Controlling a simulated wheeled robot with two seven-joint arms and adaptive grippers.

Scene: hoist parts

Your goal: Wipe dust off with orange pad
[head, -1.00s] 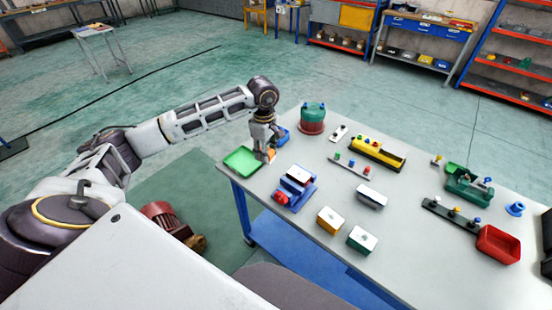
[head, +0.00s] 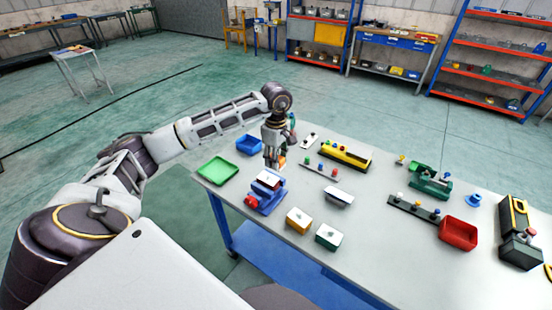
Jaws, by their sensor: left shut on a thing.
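My left gripper (head: 274,164) points down over the left part of the table, shut on the orange pad (head: 282,161). Only a small part of the pad shows beside the fingers. Just in front of it in the picture stands a blue device (head: 264,193) with a pale top plate and a red knob. I cannot tell whether the pad touches anything. A green-topped drum (head: 291,121) is mostly hidden behind the gripper. Dust cannot be made out at this size. My right gripper is out of view.
A green tray (head: 217,170) and a blue bin (head: 249,145) lie left of the gripper. A yellow block (head: 298,220), a green block (head: 329,236), a knob strip (head: 321,169) and a red bin (head: 458,234) share the grey table (head: 385,245). The table's front middle is clear.

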